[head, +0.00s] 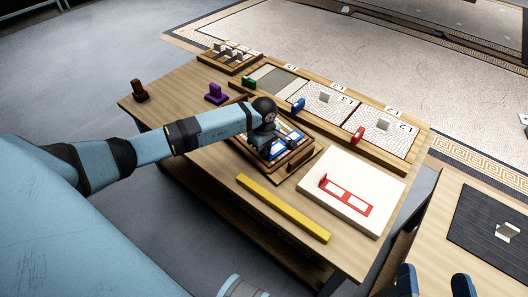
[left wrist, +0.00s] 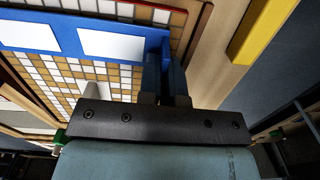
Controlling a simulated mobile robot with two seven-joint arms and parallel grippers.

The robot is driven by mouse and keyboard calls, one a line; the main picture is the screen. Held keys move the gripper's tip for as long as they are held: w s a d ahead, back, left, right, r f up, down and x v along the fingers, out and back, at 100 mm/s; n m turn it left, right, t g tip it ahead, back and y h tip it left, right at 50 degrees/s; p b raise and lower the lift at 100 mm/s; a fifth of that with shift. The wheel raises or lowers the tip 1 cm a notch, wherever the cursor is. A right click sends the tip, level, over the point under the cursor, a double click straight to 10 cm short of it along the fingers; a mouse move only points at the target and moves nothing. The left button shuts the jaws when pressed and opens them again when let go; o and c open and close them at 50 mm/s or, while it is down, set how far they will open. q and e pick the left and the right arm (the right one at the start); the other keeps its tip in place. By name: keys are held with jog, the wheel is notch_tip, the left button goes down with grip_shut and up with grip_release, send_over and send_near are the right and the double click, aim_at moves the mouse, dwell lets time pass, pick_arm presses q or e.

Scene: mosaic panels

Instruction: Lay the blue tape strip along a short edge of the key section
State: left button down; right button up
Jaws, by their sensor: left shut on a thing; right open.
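A blue tape strip (left wrist: 68,38) with white windows lies across or just above a section of brown and white tiles (left wrist: 60,74) in the left wrist view; I cannot tell whether it touches. A row of tiles and a red edge line show beyond the strip. The strip also shows in the head view (head: 285,147), partly hidden by my left arm. My left gripper (left wrist: 166,75) is shut on the strip's end. The tiled section sits in a wooden tray (head: 270,168). My right gripper (head: 433,284) is open and empty at the bottom right of the head view.
A yellow bar (head: 283,208) lies in front of the tray. A white board (head: 385,182) with a red windowed strip (head: 347,195) is at right. Numbered panels (head: 325,98) line the back. A purple-handled tool (head: 215,95) and a brown one (head: 139,91) stand left.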

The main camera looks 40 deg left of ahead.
pick_arm(q)
jog(key=shift+f, duration=0.5)
jog(key=shift+r, duration=0.1)
pick_arm(e)
jog(key=shift+w+r, duration=0.1)
jog(key=shift+r, duration=0.4)
jog(key=shift+f, duration=0.1)
pick_arm(q)
jog(key=c, duration=1.3)
grip_release()
pick_arm(e)
jog(key=shift+a, duration=0.1)
jog(key=shift+y, duration=0.3)
